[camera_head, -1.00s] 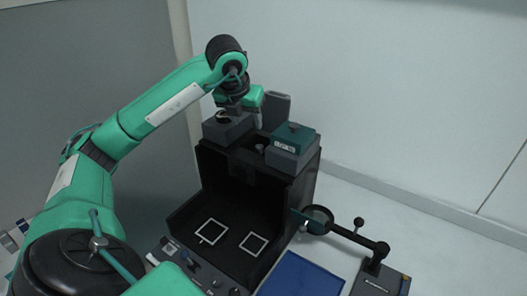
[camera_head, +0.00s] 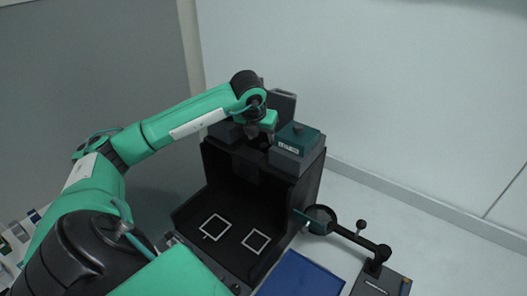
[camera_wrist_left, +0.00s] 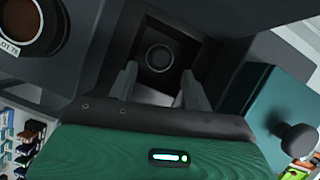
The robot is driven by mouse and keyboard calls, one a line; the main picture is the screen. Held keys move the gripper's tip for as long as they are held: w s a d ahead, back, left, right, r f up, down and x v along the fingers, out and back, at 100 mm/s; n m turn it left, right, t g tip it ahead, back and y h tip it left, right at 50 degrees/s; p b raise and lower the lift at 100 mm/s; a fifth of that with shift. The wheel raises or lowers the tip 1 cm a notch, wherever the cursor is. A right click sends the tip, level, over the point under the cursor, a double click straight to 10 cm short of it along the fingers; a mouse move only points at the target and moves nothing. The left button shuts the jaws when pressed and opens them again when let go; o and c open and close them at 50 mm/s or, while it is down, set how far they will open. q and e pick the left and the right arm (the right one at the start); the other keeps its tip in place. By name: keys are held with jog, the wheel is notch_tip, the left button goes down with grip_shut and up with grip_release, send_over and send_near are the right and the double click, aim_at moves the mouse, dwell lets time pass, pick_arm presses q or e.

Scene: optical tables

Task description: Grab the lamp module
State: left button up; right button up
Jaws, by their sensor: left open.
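A teal block with a dark knob (camera_head: 298,137), which looks like the lamp module, sits on a grey labelled base at the right of the black cabinet's top. It also shows at the right of the left wrist view (camera_wrist_left: 262,103). My left gripper (camera_head: 262,140) is over the cabinet top, just left of the teal block. In the left wrist view its two fingers (camera_wrist_left: 160,88) are apart with nothing between them, and a dark square recess with a round grey piece (camera_wrist_left: 159,58) lies beyond. The teal block is outside the fingers. My right gripper is not in view.
The black cabinet (camera_head: 240,195) has an open front with two white square outlines on its floor. A grey block with a round lens (camera_wrist_left: 32,25) stands left of the recess. A blue mat (camera_head: 300,277) and a jointed arm stand (camera_head: 345,232) are at the right.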

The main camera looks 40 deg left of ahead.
aim_at(263, 145)
pick_arm(q)
jog(key=p+x, duration=0.1)
jog(key=x, duration=0.2)
jog(key=shift+w+f+p, duration=0.15)
jog(key=shift+f+p, duration=0.05)
jog(key=shift+p, duration=0.1)
jog(key=shift+w+f, duration=0.1)
jog(key=shift+f, duration=0.25)
jog(key=shift+c, duration=0.4)
grip_shut()
jog(key=shift+r, duration=0.1)
